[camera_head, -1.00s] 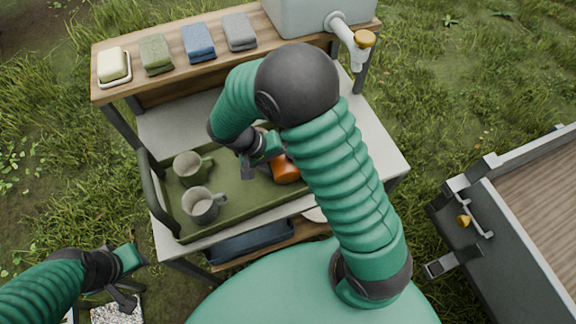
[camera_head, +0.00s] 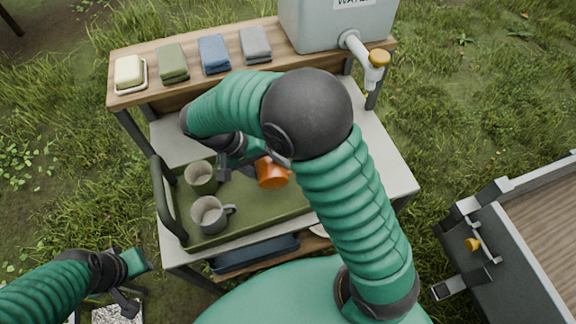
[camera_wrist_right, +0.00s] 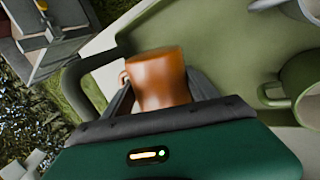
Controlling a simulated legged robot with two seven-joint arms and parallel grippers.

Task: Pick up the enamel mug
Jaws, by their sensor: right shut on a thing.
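The orange enamel mug (camera_head: 272,174) shows over the green tray (camera_head: 262,207), partly hidden by my right arm. My right gripper (camera_head: 236,166) is shut on it. In the right wrist view the orange mug (camera_wrist_right: 158,78) sits between the two grey fingers, with part of its handle at the left. Its height above the tray is hard to tell. A green mug (camera_head: 201,178) and a grey mug (camera_head: 209,215) stand in the left part of the tray. My left gripper (camera_head: 130,285) is apart from the tray at lower left; its jaw opening is unclear.
The tray's dark handle (camera_head: 166,198) rises at its left end. Behind is a wooden shelf (camera_head: 190,85) with soap, folded cloths and a water container (camera_head: 335,25) with a tap. A dark cart (camera_head: 490,240) stands at right. Bare grey table shows behind the tray.

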